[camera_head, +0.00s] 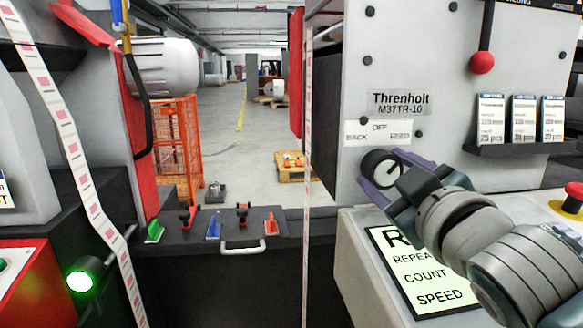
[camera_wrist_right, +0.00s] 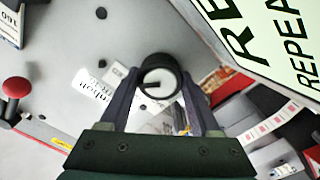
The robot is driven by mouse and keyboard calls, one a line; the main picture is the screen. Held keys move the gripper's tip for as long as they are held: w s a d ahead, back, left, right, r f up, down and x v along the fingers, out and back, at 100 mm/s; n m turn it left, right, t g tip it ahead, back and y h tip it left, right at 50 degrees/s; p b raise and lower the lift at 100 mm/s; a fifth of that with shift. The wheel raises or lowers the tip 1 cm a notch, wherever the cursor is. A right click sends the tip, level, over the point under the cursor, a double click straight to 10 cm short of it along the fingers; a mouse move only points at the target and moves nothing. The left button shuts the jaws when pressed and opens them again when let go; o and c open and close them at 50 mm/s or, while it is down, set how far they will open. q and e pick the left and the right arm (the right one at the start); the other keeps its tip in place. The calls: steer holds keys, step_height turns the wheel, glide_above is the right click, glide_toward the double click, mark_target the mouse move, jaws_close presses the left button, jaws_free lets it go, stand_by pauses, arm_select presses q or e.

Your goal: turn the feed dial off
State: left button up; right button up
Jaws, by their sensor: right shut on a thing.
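The feed dial (camera_head: 381,167) is a round knob with a black rim and a pale face, on the grey machine panel below the plate marked BACK, OFF and FEED (camera_head: 379,132). My right gripper (camera_head: 390,170) is shut on the dial, one purple finger on each side. In the right wrist view the dial (camera_wrist_right: 160,77) sits between the two fingertips, and a short dark mark shows on its face. I cannot tell for certain which word the mark points to. My left gripper is not in view.
A red-knobbed lever (camera_head: 482,62) and a card rack (camera_head: 520,149) are on the panel to the right. A REPEAT COUNT SPEED sign (camera_head: 425,275) lies below my right arm. A red button (camera_head: 573,197) is at the far right. A label strip (camera_head: 307,180) hangs left of the panel.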

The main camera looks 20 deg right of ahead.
steer(key=c, duration=0.3)
steer(key=shift+n, duration=0.4)
steer(key=n+p, duration=0.1)
steer(key=n, duration=0.1)
steer(key=shift+n, duration=0.3)
steer(key=shift+n+p, duration=0.3)
steer(key=shift+n, duration=1.9)
steer(key=o, duration=1.4)
